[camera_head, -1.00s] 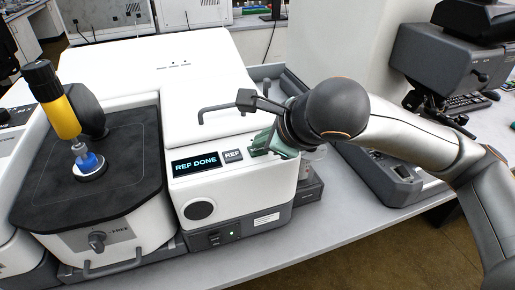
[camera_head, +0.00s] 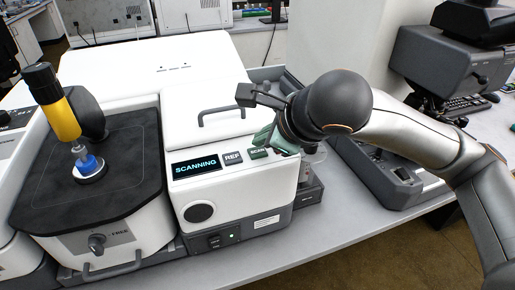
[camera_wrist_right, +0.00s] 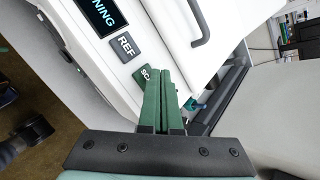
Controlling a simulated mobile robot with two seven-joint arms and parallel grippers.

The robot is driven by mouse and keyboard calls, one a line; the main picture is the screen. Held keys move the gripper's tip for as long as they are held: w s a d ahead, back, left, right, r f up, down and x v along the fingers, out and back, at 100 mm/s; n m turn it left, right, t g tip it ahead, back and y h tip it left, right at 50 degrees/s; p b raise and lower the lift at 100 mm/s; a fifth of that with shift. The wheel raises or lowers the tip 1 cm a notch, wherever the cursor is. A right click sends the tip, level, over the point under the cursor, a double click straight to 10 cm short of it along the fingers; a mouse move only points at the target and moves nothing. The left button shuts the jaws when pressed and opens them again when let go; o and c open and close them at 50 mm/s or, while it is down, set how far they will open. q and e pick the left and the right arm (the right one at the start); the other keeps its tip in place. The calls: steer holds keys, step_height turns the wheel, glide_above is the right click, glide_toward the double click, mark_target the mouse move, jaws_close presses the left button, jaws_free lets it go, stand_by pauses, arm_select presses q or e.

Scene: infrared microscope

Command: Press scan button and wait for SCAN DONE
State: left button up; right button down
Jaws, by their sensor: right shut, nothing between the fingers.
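The microscope's display (camera_head: 195,167) reads SCANNING in blue-green letters; part of it also shows in the right wrist view (camera_wrist_right: 100,14). My left gripper is not in view.
The sample stage (camera_head: 125,160), with a yellow-and-black tool (camera_head: 60,112) standing on it, is left of the display. A curved handle (camera_head: 235,110) is behind the panel. A dark grey instrument (camera_head: 440,65) stands at right. Bare bench (camera_head: 345,215) lies in front.

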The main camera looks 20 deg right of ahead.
mark_target(262, 154)
steer(key=shift+r, duration=0.15)
steer(key=shift+r+p, duration=1.3)
steer(key=shift+r, duration=1.25)
steer(key=shift+f, duration=0.1)
